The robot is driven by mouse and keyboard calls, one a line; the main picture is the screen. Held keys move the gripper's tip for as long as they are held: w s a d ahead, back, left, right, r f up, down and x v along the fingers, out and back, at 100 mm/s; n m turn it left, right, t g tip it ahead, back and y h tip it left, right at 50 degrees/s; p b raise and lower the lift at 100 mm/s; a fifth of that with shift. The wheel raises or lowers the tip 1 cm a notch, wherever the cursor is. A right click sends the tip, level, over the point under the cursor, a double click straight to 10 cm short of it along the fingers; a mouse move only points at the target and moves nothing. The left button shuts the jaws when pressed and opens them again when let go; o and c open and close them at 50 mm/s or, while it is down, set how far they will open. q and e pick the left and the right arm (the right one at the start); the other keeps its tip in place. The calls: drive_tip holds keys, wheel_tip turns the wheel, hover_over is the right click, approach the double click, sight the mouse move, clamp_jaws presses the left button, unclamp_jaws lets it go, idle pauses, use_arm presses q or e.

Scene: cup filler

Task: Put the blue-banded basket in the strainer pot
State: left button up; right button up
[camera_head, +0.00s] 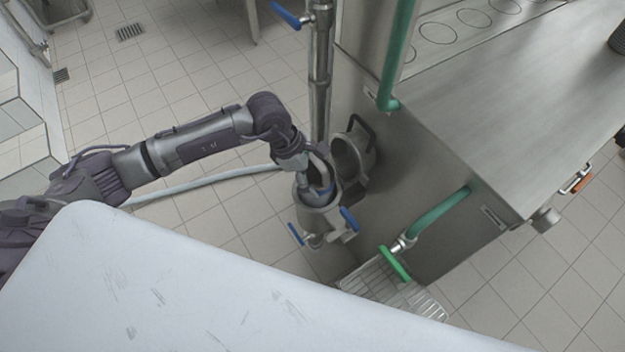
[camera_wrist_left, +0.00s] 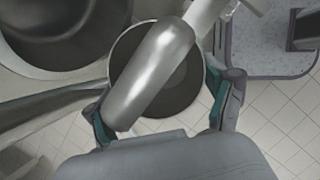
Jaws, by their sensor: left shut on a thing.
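My left gripper (camera_head: 307,165) is at the mouth of the strainer pot (camera_head: 319,220), a steel pot with blue handles low beside the machine. It is shut on the blue-banded basket (camera_head: 326,190), by a thick pale metal handle. A bit of the blue band shows just at the pot's rim; how deep the basket sits is hidden. In the left wrist view the fingers (camera_wrist_left: 158,95) are on both sides of the handle (camera_wrist_left: 158,70). The dark round opening (camera_wrist_left: 183,97) lies under it. My right gripper is out of view.
The pot's round lid (camera_head: 352,160) stands open against the steel machine (camera_head: 450,140), right of the gripper. A vertical pipe (camera_head: 320,80) rises behind. A pale hose (camera_head: 215,183) crosses the floor on the left. A white surface (camera_head: 190,290) fills the foreground.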

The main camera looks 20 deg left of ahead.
use_arm(q)
wheel_tip(320, 180, down, 2)
drive_tip(key=shift+f, duration=0.2)
drive_tip(key=shift+f+b, duration=0.55)
drive_tip(key=shift+f, duration=0.05)
drive_tip(key=o, duration=1.2)
drive_tip(key=shift+r, duration=0.1)
